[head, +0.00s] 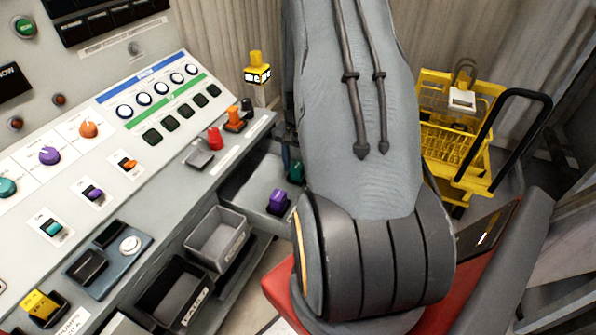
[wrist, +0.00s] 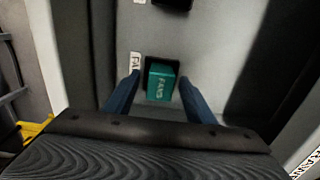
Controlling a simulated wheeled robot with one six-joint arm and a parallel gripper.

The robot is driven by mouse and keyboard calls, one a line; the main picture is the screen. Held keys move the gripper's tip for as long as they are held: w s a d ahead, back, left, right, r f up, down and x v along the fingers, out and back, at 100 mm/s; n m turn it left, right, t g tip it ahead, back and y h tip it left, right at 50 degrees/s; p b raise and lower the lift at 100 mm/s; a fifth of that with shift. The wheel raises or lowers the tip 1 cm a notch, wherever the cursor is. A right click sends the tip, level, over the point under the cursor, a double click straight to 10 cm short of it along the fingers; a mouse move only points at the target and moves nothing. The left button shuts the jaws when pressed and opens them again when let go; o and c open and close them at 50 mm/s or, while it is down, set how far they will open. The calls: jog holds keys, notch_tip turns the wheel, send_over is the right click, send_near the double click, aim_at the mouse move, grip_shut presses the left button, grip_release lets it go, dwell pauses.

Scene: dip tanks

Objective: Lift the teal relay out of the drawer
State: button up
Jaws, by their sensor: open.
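The teal relay (wrist: 160,83) sits in a dark socket in the grey drawer (wrist: 205,45), with lettering on its face, in the wrist view. My gripper (wrist: 157,95) is open, with one blue finger on each side of the relay; I cannot tell whether the fingers touch it. In the head view the teal relay (head: 296,170) shows partly at the edge of my arm, beside a purple relay (head: 278,201) in the pulled-out drawer (head: 243,190). My arm hides the gripper and the drawer's right part there.
The sloped control panel (head: 120,150) with knobs and buttons fills the left. A yellow cart (head: 450,150) with a black handle stands at the right. A red seat-like surface (head: 280,285) lies under my arm.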

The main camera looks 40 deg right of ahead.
jog(key=shift+f, duration=0.15)
jog(key=c, duration=1.2)
